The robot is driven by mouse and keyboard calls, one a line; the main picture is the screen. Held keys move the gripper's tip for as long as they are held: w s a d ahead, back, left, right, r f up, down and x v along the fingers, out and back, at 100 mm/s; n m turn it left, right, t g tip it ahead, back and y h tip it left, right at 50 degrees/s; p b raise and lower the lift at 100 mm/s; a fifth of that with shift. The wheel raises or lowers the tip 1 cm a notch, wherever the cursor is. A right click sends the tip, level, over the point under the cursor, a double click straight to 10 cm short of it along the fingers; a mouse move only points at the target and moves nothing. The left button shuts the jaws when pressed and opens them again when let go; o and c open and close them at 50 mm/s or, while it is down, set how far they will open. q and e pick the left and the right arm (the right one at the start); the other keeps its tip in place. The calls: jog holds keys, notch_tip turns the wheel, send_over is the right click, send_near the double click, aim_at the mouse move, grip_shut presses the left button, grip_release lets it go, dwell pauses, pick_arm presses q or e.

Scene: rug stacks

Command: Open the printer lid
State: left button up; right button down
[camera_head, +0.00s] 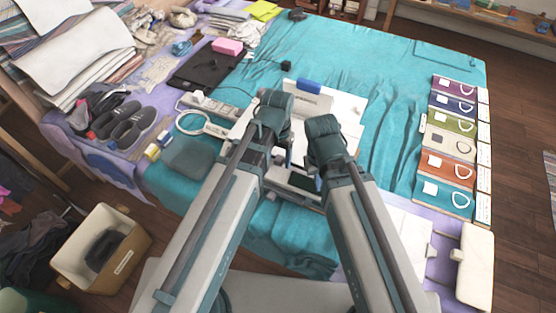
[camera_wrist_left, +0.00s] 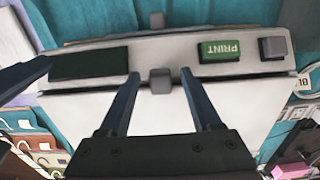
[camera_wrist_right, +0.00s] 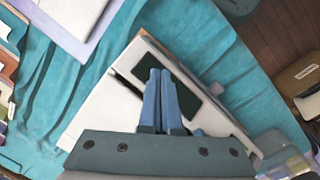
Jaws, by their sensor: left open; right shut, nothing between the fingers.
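The white printer (camera_wrist_left: 80,45) fills the left wrist view, with a dark display (camera_wrist_left: 90,62), a green PRINT button (camera_wrist_left: 218,50) and a grey button (camera_wrist_left: 273,47). Its flat white lid (camera_wrist_left: 80,110) lies beyond a dark seam and looks closed. A small grey tab (camera_wrist_left: 160,80) sits at the lid's edge. My left gripper (camera_wrist_left: 160,76) is open, its fingers on either side of the tab; contact is unclear. My right gripper (camera_wrist_right: 160,73) is shut and empty, above the printer's display end (camera_wrist_right: 185,82). In the head view my arms hide much of the printer (camera_head: 292,181).
The printer stands on a teal cloth (camera_head: 395,90). A power strip (camera_head: 212,107) and cable lie to its left. A bin (camera_head: 101,250) stands on the floor at left. The cloth right of the printer is clear.

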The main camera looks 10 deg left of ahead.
pick_arm(q)
grip_shut()
dwell(1.4)
